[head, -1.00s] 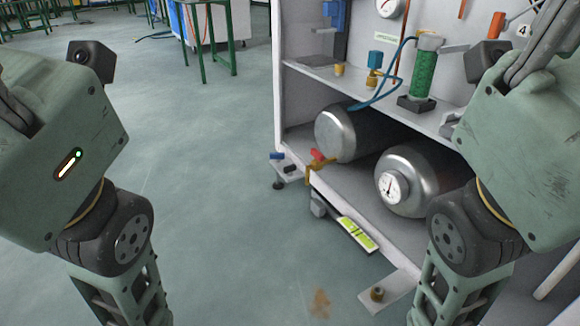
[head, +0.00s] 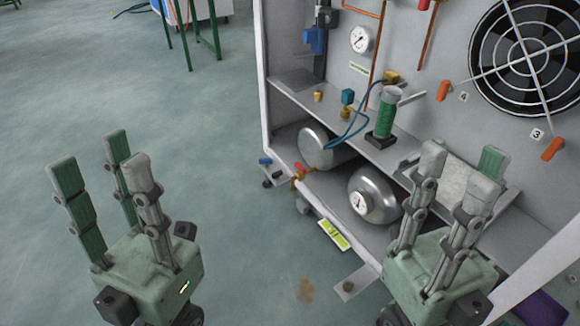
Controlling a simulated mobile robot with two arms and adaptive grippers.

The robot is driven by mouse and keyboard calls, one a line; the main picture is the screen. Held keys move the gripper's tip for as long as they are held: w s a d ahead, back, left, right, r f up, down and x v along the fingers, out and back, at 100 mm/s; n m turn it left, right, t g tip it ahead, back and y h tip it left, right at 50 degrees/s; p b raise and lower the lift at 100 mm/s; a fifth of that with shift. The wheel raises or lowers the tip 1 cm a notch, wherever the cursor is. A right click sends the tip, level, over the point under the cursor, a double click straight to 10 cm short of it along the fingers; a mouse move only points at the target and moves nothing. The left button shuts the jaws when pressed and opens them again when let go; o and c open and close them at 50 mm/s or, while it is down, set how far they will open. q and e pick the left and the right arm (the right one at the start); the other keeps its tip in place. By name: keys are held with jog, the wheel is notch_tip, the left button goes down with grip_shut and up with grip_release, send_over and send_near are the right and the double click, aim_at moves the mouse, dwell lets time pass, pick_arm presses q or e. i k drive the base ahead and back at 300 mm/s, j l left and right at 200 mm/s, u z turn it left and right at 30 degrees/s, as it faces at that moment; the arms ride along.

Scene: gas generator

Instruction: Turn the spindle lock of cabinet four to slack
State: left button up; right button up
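An orange handle (head: 444,90) sits on the grey cabinet panel beside a small label reading 4 (head: 463,97), left of a large fan. It looks tilted slightly off vertical. I cannot tell from its look which position is slack. My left gripper (head: 106,162) is open and empty, fingers up, over the floor well left of the cabinet. My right gripper (head: 458,180) is open and empty, fingers up, in front of the lower shelf, below the handle and apart from it. Its fingers hide part of the shelf.
A second orange handle (head: 553,149) by a label 3 is lower right, beside the fan (head: 535,55). A green cylinder (head: 386,113) stands on the shelf, with a blue hose (head: 350,130). Metal tanks (head: 374,194) lie below.

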aim_at(277, 175)
jog(key=i+j+z, duration=0.2)
jog(key=z, duration=0.25)
jog(key=i+j+z, duration=0.2)
jog(key=z, duration=0.3)
jog(key=i+j, duration=0.15)
jog(key=j, duration=0.2)
jog(key=i+j+z, duration=0.1)
jog(key=j, duration=0.25)
jog(key=i+j, duration=0.15)
jog(key=j, duration=0.2)
jog(key=i+j+z, duration=0.1)
jog(key=j, duration=0.25)
jog(key=i+j, duration=0.15)
jog(key=j, duration=0.25)
jog(key=z, duration=0.05)
